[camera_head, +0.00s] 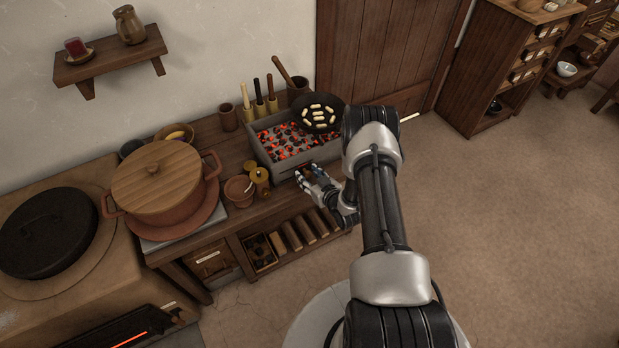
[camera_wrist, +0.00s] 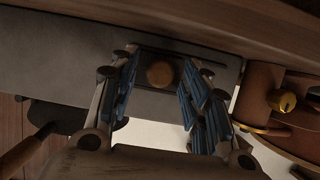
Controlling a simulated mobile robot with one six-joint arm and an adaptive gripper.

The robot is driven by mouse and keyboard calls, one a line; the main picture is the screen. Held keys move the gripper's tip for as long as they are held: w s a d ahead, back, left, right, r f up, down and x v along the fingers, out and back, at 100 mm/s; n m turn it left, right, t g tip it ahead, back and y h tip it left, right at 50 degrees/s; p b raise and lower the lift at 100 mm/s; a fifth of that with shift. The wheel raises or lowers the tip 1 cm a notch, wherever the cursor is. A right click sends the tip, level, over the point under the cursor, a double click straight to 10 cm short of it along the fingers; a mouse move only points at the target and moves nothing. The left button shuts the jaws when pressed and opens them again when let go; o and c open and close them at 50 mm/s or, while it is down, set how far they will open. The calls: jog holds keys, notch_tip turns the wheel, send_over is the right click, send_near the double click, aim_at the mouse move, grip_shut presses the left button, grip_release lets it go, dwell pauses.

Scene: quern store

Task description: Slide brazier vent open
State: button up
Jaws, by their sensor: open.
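The brazier (camera_head: 256,148) is a grey box of glowing coals on the wooden bench. In the wrist view its grey front wall (camera_wrist: 60,60) carries a dark vent plate (camera_wrist: 178,54) with a round wooden knob (camera_wrist: 160,74). A thin dark slot runs beside the plate. My gripper (camera_head: 307,176) is at the brazier's front wall. In the wrist view my gripper (camera_wrist: 158,66) is open, with blue-padded fingers on either side of the knob. I cannot tell whether they touch it. In the head view my gripper and arm hide most of the vent.
A pan (camera_head: 320,112) of pale pieces rests on the brazier's right end. A brass-lidded jar (camera_head: 260,180) and a small clay pot (camera_head: 239,189) stand close left of my gripper. A big lidded pot (camera_head: 160,182) stands further left. The floor (camera_head: 520,200) at right is clear.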

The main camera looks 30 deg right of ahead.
jog(key=shift+c, duration=0.2)
grip_shut()
dwell(0.4)
